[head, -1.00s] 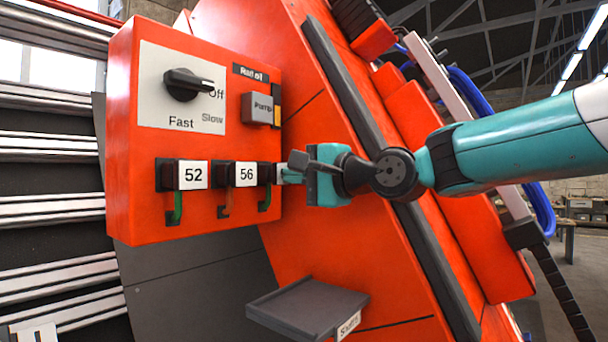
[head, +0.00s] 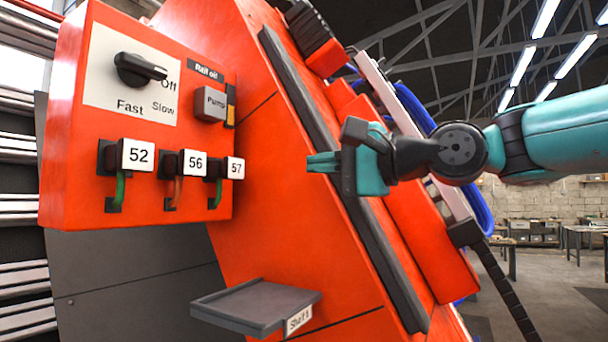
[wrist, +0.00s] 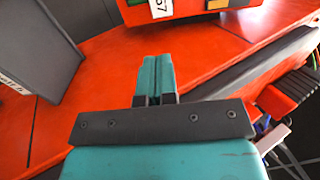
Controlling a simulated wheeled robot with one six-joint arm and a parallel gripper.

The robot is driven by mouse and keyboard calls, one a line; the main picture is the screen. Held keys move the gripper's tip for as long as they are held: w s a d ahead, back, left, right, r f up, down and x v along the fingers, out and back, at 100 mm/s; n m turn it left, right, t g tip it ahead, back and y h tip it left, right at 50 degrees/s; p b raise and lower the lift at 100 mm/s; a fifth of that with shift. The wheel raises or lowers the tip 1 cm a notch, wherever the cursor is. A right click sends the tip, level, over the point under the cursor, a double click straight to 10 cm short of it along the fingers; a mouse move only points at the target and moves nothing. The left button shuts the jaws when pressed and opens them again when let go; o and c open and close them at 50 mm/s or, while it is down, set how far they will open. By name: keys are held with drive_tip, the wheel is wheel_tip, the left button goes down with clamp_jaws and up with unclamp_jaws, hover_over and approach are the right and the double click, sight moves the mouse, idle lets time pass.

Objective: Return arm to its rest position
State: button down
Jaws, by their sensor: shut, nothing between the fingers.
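My gripper (head: 322,162) is shut and empty, its teal fingers pointing left toward the orange control box (head: 75,150). It is clear of the box, with a gap between the fingertips and the plug labelled 57 (head: 235,168). In the wrist view my gripper (wrist: 157,62) shows its two fingers together with nothing between them. My arm reaches in from the right edge of the head view.
The box carries a black knob (head: 140,70), a Pump button (head: 210,104) and plugs 52 (head: 138,155) and 56 (head: 195,163). A grey shelf (head: 250,303) juts out below. A dark rail (head: 330,150) slants behind my gripper.

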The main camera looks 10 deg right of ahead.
idle(0.4)
drive_tip(key=s+a+f+n+g+h+b, duration=0.1)
drive_tip(key=s+f+n+g+h, duration=0.3)
drive_tip(key=f, duration=0.8)
drive_tip(key=s+a+f+n+g+h+b, duration=0.15)
drive_tip(key=s+f+n, duration=0.35)
drive_tip(key=f, duration=0.6)
drive_tip(key=s+d+f+n+g+h, duration=0.2)
drive_tip(key=s+f+n+g, duration=0.1)
drive_tip(key=s+f, duration=0.3)
drive_tip(key=s+d+f+n+g+h, duration=0.2)
drive_tip(key=s+f+n+g, duration=0.1)
drive_tip(key=s+f, duration=0.4)
drive_tip(key=shift+s+d+f, duration=0.3)
drive_tip(key=shift+s+d, duration=0.05)
drive_tip(key=shift+s, duration=0.05)
drive_tip(key=shift+d, duration=0.1)
